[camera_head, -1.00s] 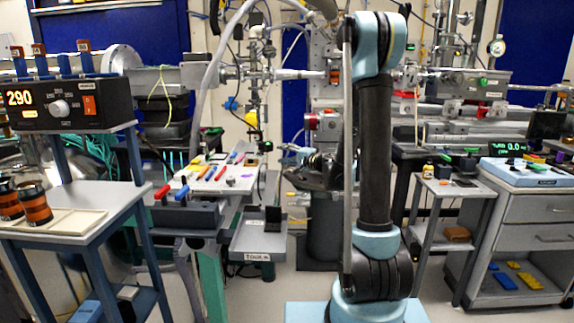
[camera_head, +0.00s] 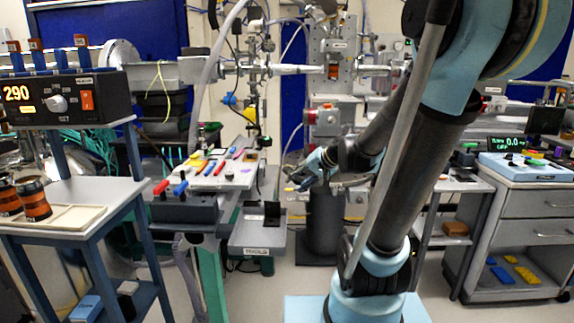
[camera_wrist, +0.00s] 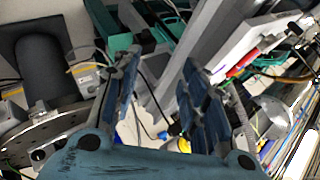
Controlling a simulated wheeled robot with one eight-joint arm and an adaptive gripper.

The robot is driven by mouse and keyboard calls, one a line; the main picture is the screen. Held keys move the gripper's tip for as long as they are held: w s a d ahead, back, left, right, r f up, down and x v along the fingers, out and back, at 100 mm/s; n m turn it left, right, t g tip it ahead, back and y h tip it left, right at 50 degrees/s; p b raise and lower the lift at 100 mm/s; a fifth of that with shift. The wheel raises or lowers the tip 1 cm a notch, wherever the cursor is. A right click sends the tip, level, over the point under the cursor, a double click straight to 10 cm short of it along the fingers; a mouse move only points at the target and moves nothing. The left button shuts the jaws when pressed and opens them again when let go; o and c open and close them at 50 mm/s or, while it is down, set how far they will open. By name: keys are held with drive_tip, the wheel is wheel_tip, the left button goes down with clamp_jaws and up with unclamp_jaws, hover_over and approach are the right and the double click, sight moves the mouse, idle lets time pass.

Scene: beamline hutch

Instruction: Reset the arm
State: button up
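My arm rises from its base at the centre right of the head view, and its upper part leans toward the camera and the right. My gripper (camera_head: 300,181) hangs in the air in front of the beamline, to the right of the bench with coloured tools. In the wrist view my gripper (camera_wrist: 160,85) shows two blue-padded fingers spread apart with nothing between them. The gripper is empty and touches nothing that I can see.
A bench (camera_head: 232,178) with coloured tools stands left of the gripper, with a small grey tray (camera_head: 258,240) below. A side table (camera_head: 75,195) holds a controller (camera_head: 70,98) reading 290. A drawer cabinet (camera_head: 535,205) stands at right. Floor shows between tray and cabinet.

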drive_tip(key=s+d+f+n+g+h, duration=0.1)
drive_tip(key=s+d+f+h, duration=0.2)
drive_tip(key=s+d, duration=0.4)
drive_tip(key=s+d+f+g+h, duration=0.2)
drive_tip(key=s+d+f+h, duration=0.2)
drive_tip(key=s, duration=1)
drive_tip(key=d+f, duration=0.1)
drive_tip(key=d, duration=0.2)
drive_tip(key=shift+d+f+n+g, duration=0.25)
drive_tip(key=shift+d+n+g, duration=0.05)
drive_tip(key=shift+d+n, duration=0.1)
drive_tip(key=shift+w, duration=0.1)
drive_tip(key=shift+w+f, duration=0.2)
drive_tip(key=shift+w, duration=0.25)
drive_tip(key=shift+c, duration=0.8)
drive_tip(key=shift+d, duration=0.1)
